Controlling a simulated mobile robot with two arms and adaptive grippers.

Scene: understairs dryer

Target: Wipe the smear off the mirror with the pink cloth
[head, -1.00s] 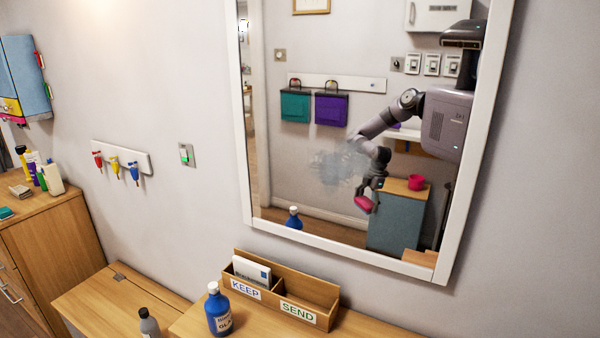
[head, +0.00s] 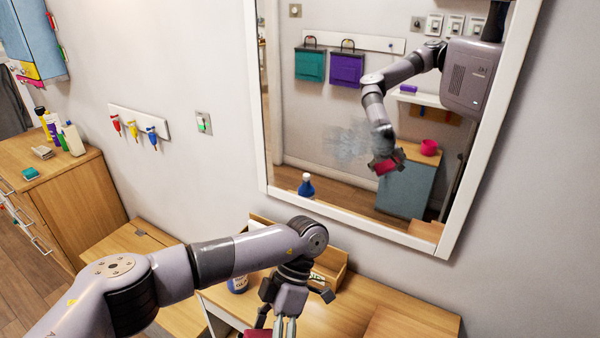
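The mirror (head: 252,95) hangs on the wall in a white frame. A greyish smear (head: 347,144) shows on its glass, left of the reflected gripper. My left gripper (head: 284,326) is low in front of the mirror, at the bottom edge of the head view, and apart from the glass. It points down and holds the pink cloth (head: 256,333), of which only a small part shows beside the fingers. The reflection shows the cloth as a deep pink block in the gripper's fingers. My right gripper is not in view.
Key hooks (head: 140,124) are on the wall at left. A wooden cabinet (head: 85,195) with bottles stands far left.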

